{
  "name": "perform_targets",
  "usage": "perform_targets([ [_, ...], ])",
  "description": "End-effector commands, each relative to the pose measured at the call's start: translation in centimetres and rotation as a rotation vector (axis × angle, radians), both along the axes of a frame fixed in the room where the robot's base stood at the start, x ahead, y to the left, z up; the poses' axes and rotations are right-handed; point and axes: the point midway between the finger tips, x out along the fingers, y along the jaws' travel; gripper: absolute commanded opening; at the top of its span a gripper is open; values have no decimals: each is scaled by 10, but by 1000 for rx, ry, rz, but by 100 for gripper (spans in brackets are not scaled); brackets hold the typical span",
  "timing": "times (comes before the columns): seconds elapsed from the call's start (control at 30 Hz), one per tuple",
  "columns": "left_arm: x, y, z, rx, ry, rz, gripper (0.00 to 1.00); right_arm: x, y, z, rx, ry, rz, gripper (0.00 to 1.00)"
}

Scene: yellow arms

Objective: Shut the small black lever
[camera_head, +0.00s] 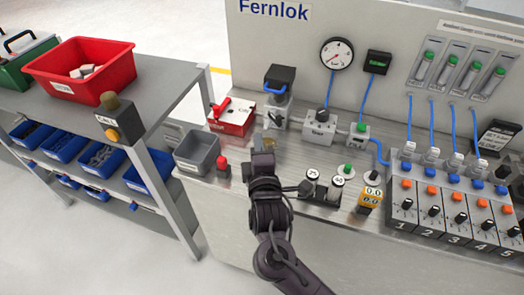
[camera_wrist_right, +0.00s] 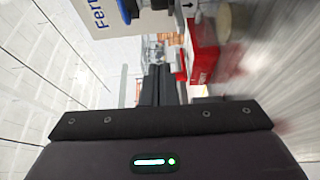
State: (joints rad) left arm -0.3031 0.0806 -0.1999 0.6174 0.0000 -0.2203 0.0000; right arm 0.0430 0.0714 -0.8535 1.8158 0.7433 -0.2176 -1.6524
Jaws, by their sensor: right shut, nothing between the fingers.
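My right gripper (camera_head: 263,148) is shut and empty over the steel bench, in front of the red box (camera_head: 232,116) and the block with a black top and blue handle (camera_head: 279,80). In the right wrist view its closed dark fingers (camera_wrist_right: 158,86) point towards the bench fittings, with the red box (camera_wrist_right: 203,52) at their right. A small black lever-like part (camera_head: 306,188) shows beside the round dials at the bench front. My left gripper is out of view.
A grey bin (camera_head: 197,152) and a red knob (camera_head: 222,162) stand left of my right gripper. Numbered units (camera_head: 458,215) with several black knobs fill the right. A side table carries a red crate (camera_head: 80,88). The Fernlok panel (camera_head: 290,45) rises behind.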

Motion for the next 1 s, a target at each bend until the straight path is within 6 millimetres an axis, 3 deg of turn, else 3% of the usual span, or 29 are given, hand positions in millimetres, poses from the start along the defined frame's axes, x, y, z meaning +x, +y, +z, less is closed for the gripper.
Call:
perform_targets([
  [0.23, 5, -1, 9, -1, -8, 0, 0, 51, 4, 2, -2, 0, -3, 0],
  [0.5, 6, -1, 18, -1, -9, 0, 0, 60, -28, 0, -1, 1, 0, 0],
  [1.0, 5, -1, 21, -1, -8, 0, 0, 62, -34, 1, -3, -2, 19, 0],
])
